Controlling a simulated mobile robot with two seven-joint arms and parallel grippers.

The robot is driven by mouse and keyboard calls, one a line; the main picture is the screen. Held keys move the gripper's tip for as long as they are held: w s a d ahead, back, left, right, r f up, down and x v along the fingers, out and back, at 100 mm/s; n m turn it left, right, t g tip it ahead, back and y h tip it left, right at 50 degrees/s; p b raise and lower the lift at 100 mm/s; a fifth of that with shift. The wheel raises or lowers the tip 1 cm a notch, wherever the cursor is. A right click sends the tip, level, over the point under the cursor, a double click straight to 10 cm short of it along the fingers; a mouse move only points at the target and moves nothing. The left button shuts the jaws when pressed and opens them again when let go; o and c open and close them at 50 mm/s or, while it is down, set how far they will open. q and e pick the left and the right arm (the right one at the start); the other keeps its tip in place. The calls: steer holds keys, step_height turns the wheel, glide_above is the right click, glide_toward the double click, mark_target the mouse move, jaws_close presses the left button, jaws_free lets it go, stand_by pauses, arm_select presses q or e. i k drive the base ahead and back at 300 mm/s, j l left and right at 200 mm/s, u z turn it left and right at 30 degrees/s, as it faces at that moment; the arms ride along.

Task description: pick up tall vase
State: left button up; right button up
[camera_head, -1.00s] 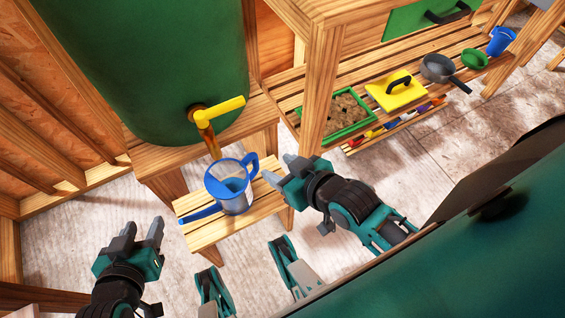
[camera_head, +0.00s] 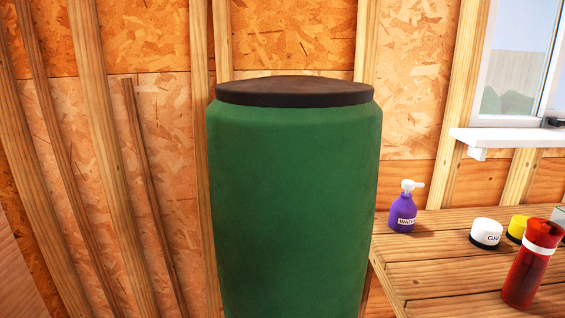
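No object here is clearly a tall vase. The tallest item on the wooden bench (camera_head: 440,268) is a red cylindrical container (camera_head: 524,280) with a white band near its top. It stands at the bench's right side, and I cannot tell whether it is a vase or a bottle. Neither of my grippers is in the head view now.
A large green barrel (camera_head: 293,200) with a dark lid (camera_head: 295,90) stands left of the bench. The bench's front left is clear.

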mark_target(542, 237)
steer(key=k+j+z, duration=0.1)
steer(key=z, duration=1.35)
steer(key=i+l, duration=0.1)
steer(key=l, duration=0.85)
steer(key=l+u, duration=0.1)
steer(key=u, duration=0.3)
steer(key=i+l+u, duration=0.1)
steer(key=u, duration=0.25)
steer(key=l+u, duration=0.1)
steer(key=u, duration=0.3)
